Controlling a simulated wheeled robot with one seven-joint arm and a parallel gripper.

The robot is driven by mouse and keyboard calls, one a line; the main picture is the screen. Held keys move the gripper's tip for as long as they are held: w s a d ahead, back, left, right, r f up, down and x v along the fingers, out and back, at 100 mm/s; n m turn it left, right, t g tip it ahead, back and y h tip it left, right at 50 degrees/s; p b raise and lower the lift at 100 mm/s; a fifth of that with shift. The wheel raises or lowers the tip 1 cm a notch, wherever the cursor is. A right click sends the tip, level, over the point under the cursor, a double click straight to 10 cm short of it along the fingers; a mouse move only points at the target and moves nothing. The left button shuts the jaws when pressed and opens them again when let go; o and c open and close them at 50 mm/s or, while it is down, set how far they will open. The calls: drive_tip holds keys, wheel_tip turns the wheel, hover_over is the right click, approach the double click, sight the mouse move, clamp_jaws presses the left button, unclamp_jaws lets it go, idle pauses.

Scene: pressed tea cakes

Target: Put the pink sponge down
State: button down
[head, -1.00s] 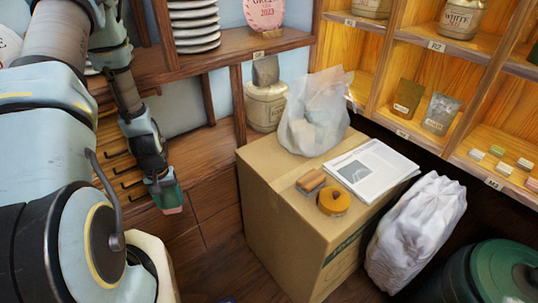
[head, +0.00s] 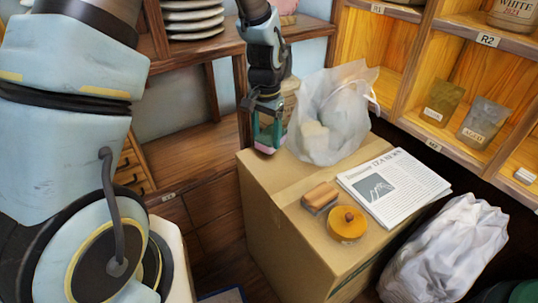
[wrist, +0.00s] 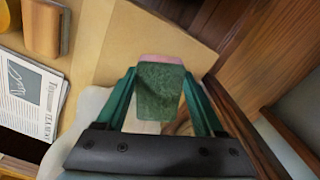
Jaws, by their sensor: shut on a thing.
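My gripper (head: 269,134) is shut on the pink sponge (head: 266,150), near the back left corner of the cardboard box (head: 262,205). In the wrist view the sponge (wrist: 160,92) sits between the two green fingers; its broad green face shows, with a pink strip along the far edge. The box top (wrist: 112,38) shows beyond it. The sponge appears above the box's edge; I cannot tell whether it touches the box.
The box top's front left part is clear. A white bag (head: 450,245) stands at the right.

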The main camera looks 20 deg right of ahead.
sight(266, 138)
drive_tip(key=shift+f, duration=3.35)
drive_tip(key=shift+f, duration=0.15)
unclamp_jaws()
wheel_tip(266, 138, up, 12)
drive_tip(key=shift+r+b, duration=0.2)
drive_tip(key=shift+b, duration=0.1)
drive_tip(key=s+a+r+n, duration=0.1)
drive_tip(key=a+n, duration=0.4)
drive_tip(key=a, duration=0.9)
drive_tip(key=s+a+r+n+t, duration=0.1)
drive_tip(key=a+r+n, duration=0.3)
drive_tip(key=a, duration=1.1)
drive_tip(key=shift+s+r+n+t, duration=0.2)
drive_tip(key=shift+s+n+t, duration=0.15)
drive_tip(key=shift+n, duration=0.15)
